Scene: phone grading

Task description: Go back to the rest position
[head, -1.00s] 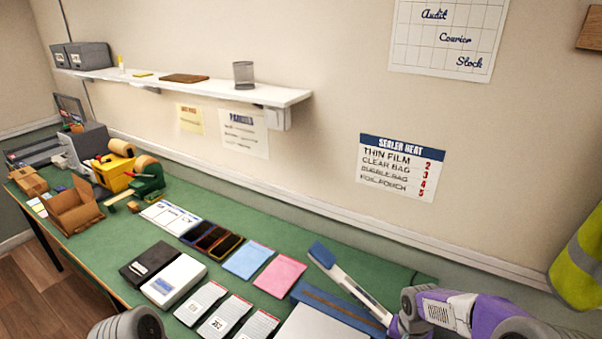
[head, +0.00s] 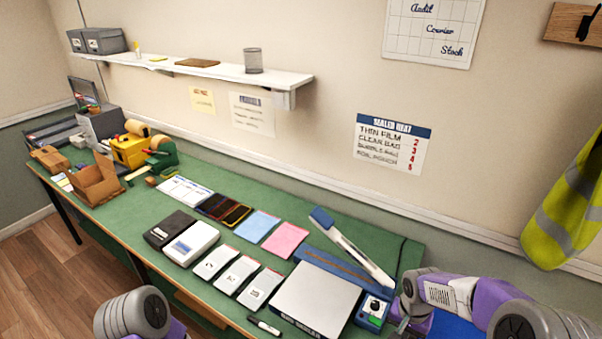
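My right arm comes in at the lower right, purple and grey. Its gripper (head: 399,312) seems to be the small grey part beside the table's right end, mostly hidden, and its opening cannot be made out. Of my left arm only a grey and purple link shows at the bottom left; its gripper is out of view. A sealer (head: 337,271) with a blue base stands at the table's right, its white, blue-tipped arm (head: 350,246) raised. A silver-grey plate (head: 315,300) lies in front of it.
The green table (head: 215,300) also bears white labelled pouches (head: 238,274), blue and pink pouches (head: 285,240), a black box (head: 170,229), a white box (head: 191,243), a marker (head: 263,326) and an open carton (head: 95,181). A hi-vis vest (head: 570,205) hangs at right.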

